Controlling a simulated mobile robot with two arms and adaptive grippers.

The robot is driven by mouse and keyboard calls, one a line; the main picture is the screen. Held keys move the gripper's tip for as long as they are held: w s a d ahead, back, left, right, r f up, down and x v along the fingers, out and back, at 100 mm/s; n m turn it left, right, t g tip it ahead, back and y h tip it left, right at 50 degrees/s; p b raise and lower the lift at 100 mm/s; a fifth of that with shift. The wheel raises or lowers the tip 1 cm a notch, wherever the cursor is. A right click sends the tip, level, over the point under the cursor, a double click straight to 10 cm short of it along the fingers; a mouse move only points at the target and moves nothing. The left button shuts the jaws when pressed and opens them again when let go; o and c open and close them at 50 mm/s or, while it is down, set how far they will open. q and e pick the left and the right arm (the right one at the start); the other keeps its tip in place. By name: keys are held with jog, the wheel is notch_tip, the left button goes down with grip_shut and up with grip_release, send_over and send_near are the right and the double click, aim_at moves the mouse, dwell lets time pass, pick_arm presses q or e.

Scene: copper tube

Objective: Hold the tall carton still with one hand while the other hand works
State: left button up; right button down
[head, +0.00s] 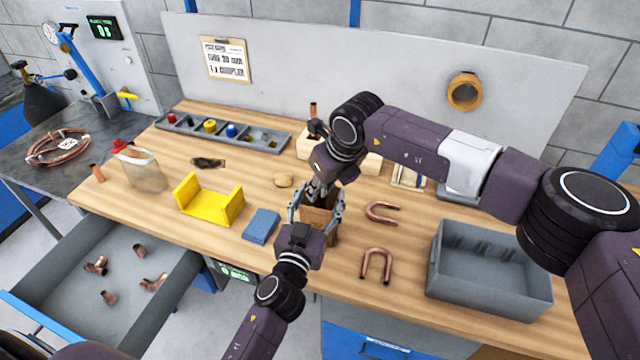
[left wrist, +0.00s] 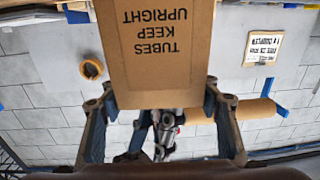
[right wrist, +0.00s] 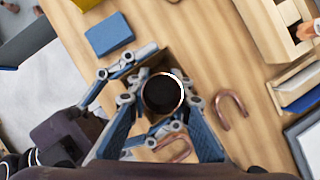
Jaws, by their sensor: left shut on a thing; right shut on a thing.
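The tall brown carton (head: 316,217) stands at the table's front edge. My left gripper (head: 318,207) is shut on it, with a finger on either side. In the left wrist view the carton (left wrist: 158,50) fills the top middle, its printed lettering upside down. My right gripper (head: 320,190) points down from above at the carton's open top. In the right wrist view it is shut on a copper tube (right wrist: 162,93), seen end-on as a dark round mouth with a copper rim. How far the tube reaches into the carton is hidden.
Two copper U-bends (head: 376,266) lie right of the carton, with a grey bin (head: 490,270) beyond. A blue block (head: 261,224) and yellow bracket (head: 210,200) are on the left. Behind are a parts tray (head: 222,131) and wooden block (head: 368,163). An open drawer (head: 70,250) holds copper fittings.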

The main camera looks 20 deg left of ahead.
jog(key=shift+w, duration=0.1)
dwell(0.4)
pick_arm(q)
jog(key=shift+a, duration=0.1)
pick_arm(e)
jog(key=shift+w+d, duration=1.1)
jog(key=shift+d, duration=0.05)
pick_arm(q)
jog(key=shift+f, duration=0.1)
pick_arm(e)
jog(key=c, duration=1.7)
grip_release()
jog(key=shift+s, duration=0.1)
jog(key=shift+o, duration=0.2)
jog(key=shift+s+a, duration=0.1)
jog(key=shift+a, duration=0.05)
jog(key=shift+s, duration=0.1)
pick_arm(q)
jog(key=shift+s, duration=0.1)
pick_arm(e)
jog(key=v, duration=1.2)
